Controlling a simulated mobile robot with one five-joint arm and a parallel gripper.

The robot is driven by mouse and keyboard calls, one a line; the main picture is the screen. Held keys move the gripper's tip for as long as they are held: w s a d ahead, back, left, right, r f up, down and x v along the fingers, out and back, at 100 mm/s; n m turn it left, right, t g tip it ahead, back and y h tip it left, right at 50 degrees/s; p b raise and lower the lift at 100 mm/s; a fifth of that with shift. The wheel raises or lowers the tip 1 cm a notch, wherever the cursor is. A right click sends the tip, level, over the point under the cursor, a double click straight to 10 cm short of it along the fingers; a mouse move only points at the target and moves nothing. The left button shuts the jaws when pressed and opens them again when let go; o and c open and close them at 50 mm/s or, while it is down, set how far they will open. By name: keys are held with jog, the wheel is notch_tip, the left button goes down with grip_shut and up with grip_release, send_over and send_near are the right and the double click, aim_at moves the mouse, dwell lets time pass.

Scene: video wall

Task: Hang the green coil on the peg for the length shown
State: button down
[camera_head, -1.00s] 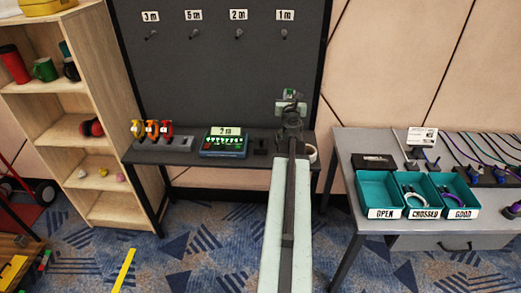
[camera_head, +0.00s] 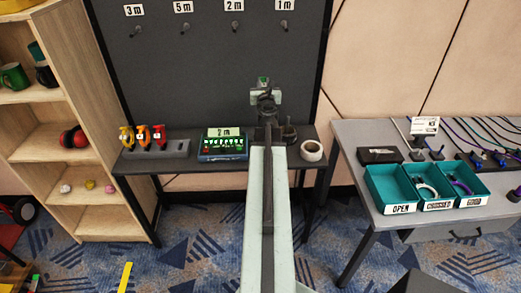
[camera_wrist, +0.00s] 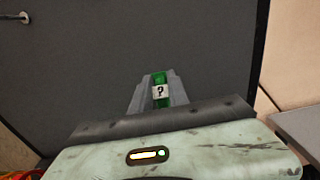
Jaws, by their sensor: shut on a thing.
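My gripper (camera_head: 264,84) is raised in front of the dark pegboard (camera_head: 190,70), below and between the 2 m peg (camera_head: 236,27) and the 1 m peg (camera_head: 284,25). In the wrist view the jaws (camera_wrist: 158,92) are shut on the green coil (camera_wrist: 161,78), which bears a white "?" tag. Only a narrow part of the coil shows. The 3 m peg (camera_head: 137,30) and 5 m peg (camera_head: 187,27) are further left. All four pegs look empty. A tester (camera_head: 222,148) on the bench shows "2 m". One bare peg (camera_wrist: 22,17) is at the wrist view's upper left.
Yellow, orange and red coils (camera_head: 143,136) stand at the bench's left. A white tape roll (camera_head: 312,151) lies at its right. A table with teal bins (camera_head: 390,190) stands right, a wooden shelf (camera_head: 90,190) left. The air before the board is clear.

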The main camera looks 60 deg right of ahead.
jog(key=f+b, duration=0.4)
jog(key=f, duration=0.1)
jog(key=f+b, duration=0.4)
jog(key=f, duration=0.1)
jog(key=shift+w+b, duration=0.2)
jog(key=shift+b, duration=0.15)
notch_tip(320, 180, down, 10)
jog(key=b, duration=0.9)
jog(key=shift+r+b, duration=0.25)
jog(key=shift+b, duration=0.05)
jog(key=c, duration=1.3)
grip_release()
jog(key=shift+f, duration=0.1)
